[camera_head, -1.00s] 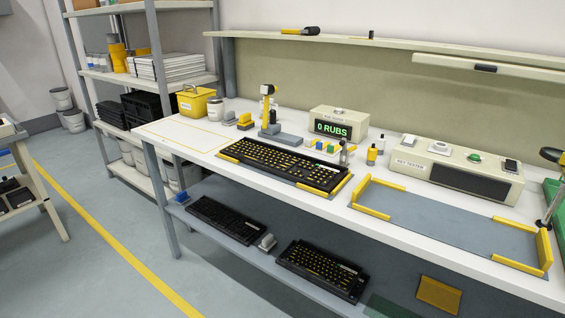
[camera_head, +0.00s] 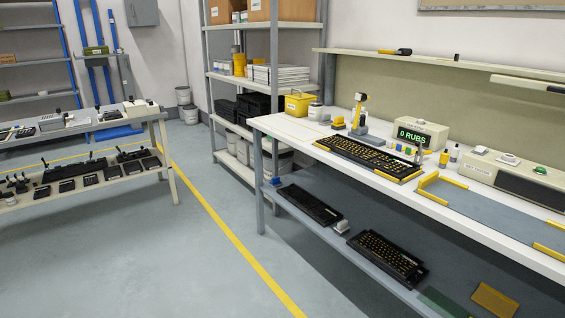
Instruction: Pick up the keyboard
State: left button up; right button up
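A black keyboard with yellow key legends (camera_head: 368,156) lies on the white workbench top (camera_head: 290,130), with yellow corner pieces at its ends. Two more black keyboards rest on the bench's lower shelf: one at the left (camera_head: 308,205) and one further right (camera_head: 388,256). Neither of my grippers shows in the head view.
A grey mat with yellow corner guides (camera_head: 490,212) lies on the bench's right part. A display box reading "0 RUBS" (camera_head: 421,134) stands behind the keyboard. A second table (camera_head: 165,150) with small devices stands at the left. The floor between (camera_head: 200,250) is clear, crossed by a yellow line.

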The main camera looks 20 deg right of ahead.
aim_at(372, 157)
jog(key=u, duration=2.15)
jog(key=i, duration=0.1)
jog(key=z, duration=1.85)
jog(key=i, duration=2.15)
jog(key=z, duration=1.95)
jog(key=i, duration=0.9)
jog(key=z, duration=0.85)
